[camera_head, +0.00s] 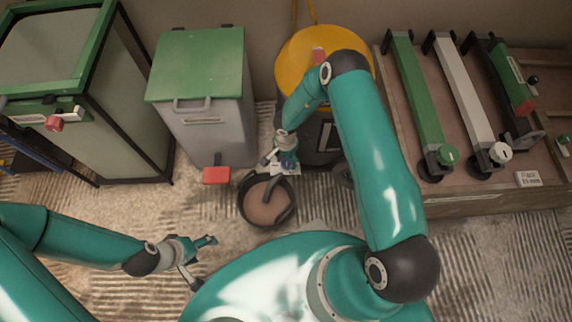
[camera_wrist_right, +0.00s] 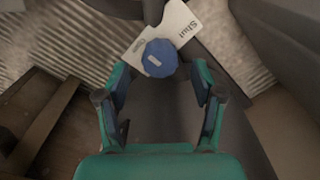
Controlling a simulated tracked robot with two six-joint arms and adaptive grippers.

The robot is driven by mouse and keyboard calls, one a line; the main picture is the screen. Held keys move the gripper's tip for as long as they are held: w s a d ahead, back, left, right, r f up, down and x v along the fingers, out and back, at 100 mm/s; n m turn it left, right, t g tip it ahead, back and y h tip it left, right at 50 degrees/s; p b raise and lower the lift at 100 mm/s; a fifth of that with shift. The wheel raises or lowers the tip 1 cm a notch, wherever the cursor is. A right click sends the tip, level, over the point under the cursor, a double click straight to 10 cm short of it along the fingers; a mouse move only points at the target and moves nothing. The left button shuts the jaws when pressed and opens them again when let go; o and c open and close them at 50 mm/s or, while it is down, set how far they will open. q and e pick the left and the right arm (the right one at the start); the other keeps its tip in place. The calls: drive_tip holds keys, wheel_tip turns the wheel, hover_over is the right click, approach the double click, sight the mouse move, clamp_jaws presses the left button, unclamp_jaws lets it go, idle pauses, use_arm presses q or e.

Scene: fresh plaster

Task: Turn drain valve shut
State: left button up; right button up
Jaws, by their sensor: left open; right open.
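The drain valve has a blue knob (camera_wrist_right: 160,58) with a short white mark on its face. Behind the knob is a white plate (camera_wrist_right: 184,22) that reads "Shut" at the upper right and "Open" at the lower left. My right gripper (camera_wrist_right: 160,88) is open, its fingers spread to either side just short of the knob, with nothing between them. In the head view the right gripper (camera_head: 279,157) is at the front of the yellow-topped drum (camera_head: 294,47) and partly hides the valve. My left gripper (camera_head: 204,262) is open and empty over the floor at lower left.
A dark round bucket (camera_head: 244,208) stands on the floor just below the valve. A grey bin with a green lid (camera_head: 197,65) and a red pedal (camera_head: 216,175) is to the left. A wooden bench (camera_head: 480,204) with long clamped bars is at right.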

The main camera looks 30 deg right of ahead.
drive_tip(key=shift+f+b, duration=0.5)
drive_tip(key=shift+f, duration=1.35)
drive_tip(key=c, duration=1.1)
